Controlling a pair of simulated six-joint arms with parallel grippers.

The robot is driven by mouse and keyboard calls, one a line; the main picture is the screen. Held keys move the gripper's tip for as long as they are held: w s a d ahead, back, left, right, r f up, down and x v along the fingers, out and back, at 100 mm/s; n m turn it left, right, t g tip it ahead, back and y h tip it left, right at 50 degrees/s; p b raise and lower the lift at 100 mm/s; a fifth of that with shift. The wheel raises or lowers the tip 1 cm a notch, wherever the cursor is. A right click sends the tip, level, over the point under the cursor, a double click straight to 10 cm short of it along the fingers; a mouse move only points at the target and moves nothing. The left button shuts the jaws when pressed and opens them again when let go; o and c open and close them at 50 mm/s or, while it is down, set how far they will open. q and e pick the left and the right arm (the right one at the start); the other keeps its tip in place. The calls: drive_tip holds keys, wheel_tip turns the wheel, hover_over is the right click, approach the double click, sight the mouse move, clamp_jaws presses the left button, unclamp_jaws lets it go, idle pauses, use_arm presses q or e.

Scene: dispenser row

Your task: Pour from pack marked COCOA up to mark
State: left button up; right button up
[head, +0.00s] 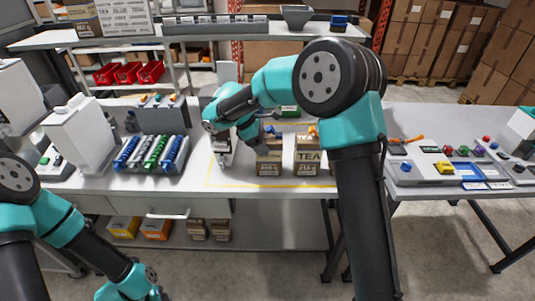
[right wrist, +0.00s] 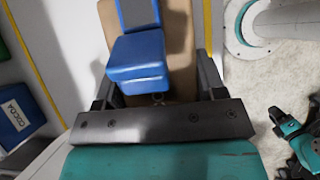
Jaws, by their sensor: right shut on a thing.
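My right gripper (right wrist: 155,88) is shut on a brown pack (right wrist: 178,60) with a blue clip-like piece (right wrist: 138,60) on its top. In the head view this pack (head: 269,164) stands upright at the yellow line on the bench, left of a brown pack marked TEA (head: 308,158). The held pack's front print is too small to read. A blue piece with a COCOA label (right wrist: 15,117) lies at the left of the right wrist view. A mark to pour up to cannot be made out.
A white device (head: 222,148) stands left of the packs, partly behind my right arm. A rack of blue and green tubes (head: 152,152) is further left. A grey tray (head: 450,172) with small coloured parts lies at right. A shelf (head: 190,38) runs behind.

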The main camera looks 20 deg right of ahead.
drive_tip(key=c, duration=0.6)
drive_tip(key=shift+o, duration=0.2)
drive_tip(key=s+d+r+m+g+y, duration=0.1)
drive_tip(key=s+r+m+g+y, duration=0.3)
drive_tip(key=r+m, duration=0.4)
drive_tip(key=shift+s+r+m+y, duration=0.35)
drive_tip(key=shift+m+y, duration=0.45)
drive_tip(key=shift+m, duration=2.3)
